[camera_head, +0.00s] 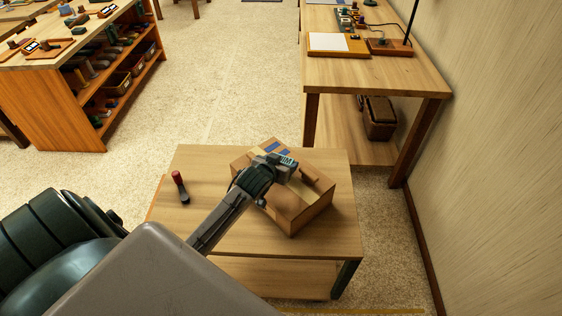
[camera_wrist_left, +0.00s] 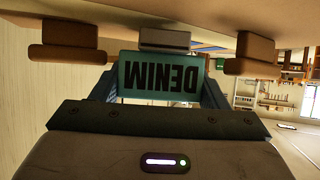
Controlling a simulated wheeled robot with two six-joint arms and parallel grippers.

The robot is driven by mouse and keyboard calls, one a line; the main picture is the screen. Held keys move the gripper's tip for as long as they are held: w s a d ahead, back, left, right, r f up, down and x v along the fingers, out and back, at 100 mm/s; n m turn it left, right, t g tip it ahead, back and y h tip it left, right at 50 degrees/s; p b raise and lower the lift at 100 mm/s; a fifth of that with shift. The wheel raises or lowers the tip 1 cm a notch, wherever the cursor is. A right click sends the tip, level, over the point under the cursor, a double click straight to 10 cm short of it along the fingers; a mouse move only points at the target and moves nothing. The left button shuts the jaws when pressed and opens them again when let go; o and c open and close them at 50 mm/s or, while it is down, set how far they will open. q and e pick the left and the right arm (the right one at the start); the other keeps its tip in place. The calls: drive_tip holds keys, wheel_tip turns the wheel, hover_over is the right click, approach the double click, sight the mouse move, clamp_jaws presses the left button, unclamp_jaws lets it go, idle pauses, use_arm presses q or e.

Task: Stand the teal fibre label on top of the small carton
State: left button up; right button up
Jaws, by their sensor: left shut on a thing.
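The small brown carton (camera_head: 312,211) stands on the low wooden table, with a pale strip and a blue mark on its top. My left gripper (camera_head: 285,166) is over the carton's top. It is shut on the teal fibre label (camera_wrist_left: 160,77), which reads DENIM upside down in the left wrist view. In the head view only a small teal bit of the label (camera_head: 289,160) shows at the gripper's tip. I cannot tell whether the label touches the carton. My right gripper is not in view.
A stocked shelf unit (camera_head: 50,100) is at the upper left. Open floor lies between.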

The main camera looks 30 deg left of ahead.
use_arm(q)
drive_tip(key=shift+f, duration=0.45)
drive_tip(key=o, duration=0.7)
drive_tip(key=shift+r, duration=0.3)
drive_tip(key=shift+s+r, duration=0.2)
drive_tip(key=shift+r, duration=0.05)
drive_tip(key=v, duration=1.1)
drive_tip(key=shift+s+b, duration=0.35)
